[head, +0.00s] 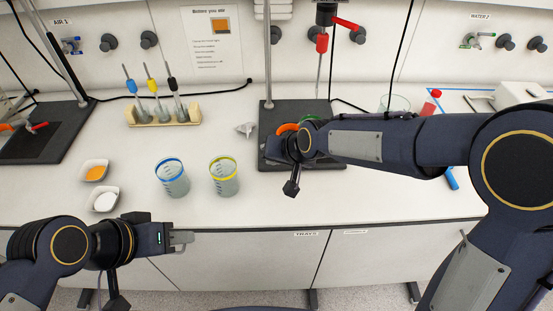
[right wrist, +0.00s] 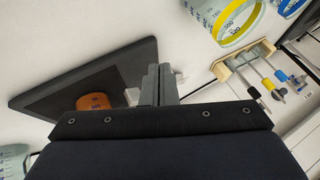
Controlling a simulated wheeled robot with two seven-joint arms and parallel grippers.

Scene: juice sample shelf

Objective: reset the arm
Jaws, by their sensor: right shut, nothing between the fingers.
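My right arm reaches in from the right over the dark stand base (head: 330,110), and its wrist hides part of that base. In the right wrist view my right gripper (right wrist: 159,84) has its two fingers together with nothing between them. An orange round piece (head: 286,129) lies on the base by the right wrist; it also shows in the right wrist view (right wrist: 95,102). My left gripper (head: 184,241) is in front of the bench's front edge, at the lower left, with no object visible in it. Its fingers are seen side-on, so the gap is unclear.
A blue-rimmed beaker (head: 172,180) and a yellow-rimmed beaker (head: 224,179) stand near the front edge. Two small dishes, one orange-filled (head: 95,171) and one white-filled (head: 103,200), are left of them. A wooden rack (head: 190,117) stands behind. A red-capped item (head: 430,103) is at right.

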